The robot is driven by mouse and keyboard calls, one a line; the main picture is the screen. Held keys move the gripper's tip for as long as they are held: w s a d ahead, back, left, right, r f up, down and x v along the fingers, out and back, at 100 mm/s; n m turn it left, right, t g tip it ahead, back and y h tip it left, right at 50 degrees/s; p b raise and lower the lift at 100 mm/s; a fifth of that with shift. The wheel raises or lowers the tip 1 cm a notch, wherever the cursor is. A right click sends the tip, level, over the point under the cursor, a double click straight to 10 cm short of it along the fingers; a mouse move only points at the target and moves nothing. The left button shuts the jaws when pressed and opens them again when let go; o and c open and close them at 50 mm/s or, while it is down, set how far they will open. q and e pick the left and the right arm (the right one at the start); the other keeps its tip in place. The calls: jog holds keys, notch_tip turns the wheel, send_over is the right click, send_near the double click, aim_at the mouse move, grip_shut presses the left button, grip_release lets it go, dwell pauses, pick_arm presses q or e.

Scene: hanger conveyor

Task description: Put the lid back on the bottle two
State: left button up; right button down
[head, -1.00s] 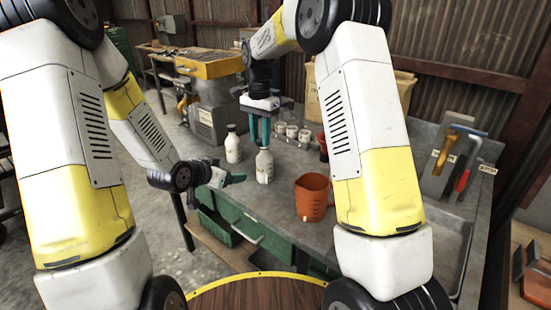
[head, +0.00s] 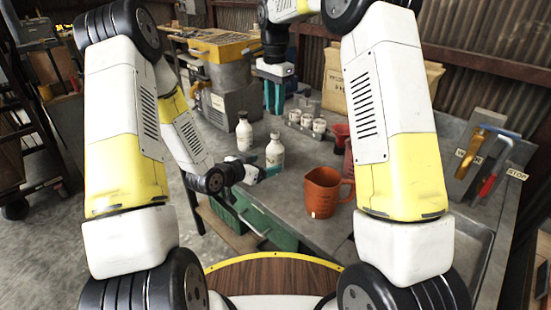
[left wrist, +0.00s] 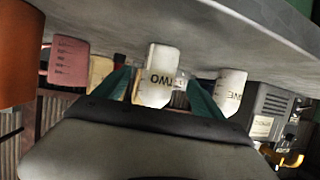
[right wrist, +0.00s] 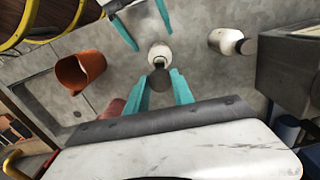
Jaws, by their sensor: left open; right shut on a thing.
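Bottle two (head: 275,152) is a white bottle standing upright on the grey bench; its label shows upside down in the left wrist view (left wrist: 158,78). My left gripper (head: 260,166) is open, low at the bench edge, its teal fingertips close to the bottle's two sides. Whether they touch it I cannot tell. My right gripper (head: 274,98) points down above bottle two, apart from it. In the right wrist view it is shut on a dark round lid (right wrist: 159,80), with the bottle's pale top (right wrist: 159,54) beyond. The lid is not clear in the head view.
Bottle one (head: 244,132), dark-capped, stands just left of bottle two. Tools (head: 485,160) stand at the far right. The bench front between bottle two and the jug is clear.

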aim_at(279, 160)
pick_arm(q)
jog(key=x, duration=0.9)
jog(key=shift+w+d+f, duration=0.15)
jog(key=shift+w+d, duration=0.05)
jog(key=shift+w, duration=0.05)
grip_shut()
pick_arm(e)
jog(key=shift+f, duration=2.5)
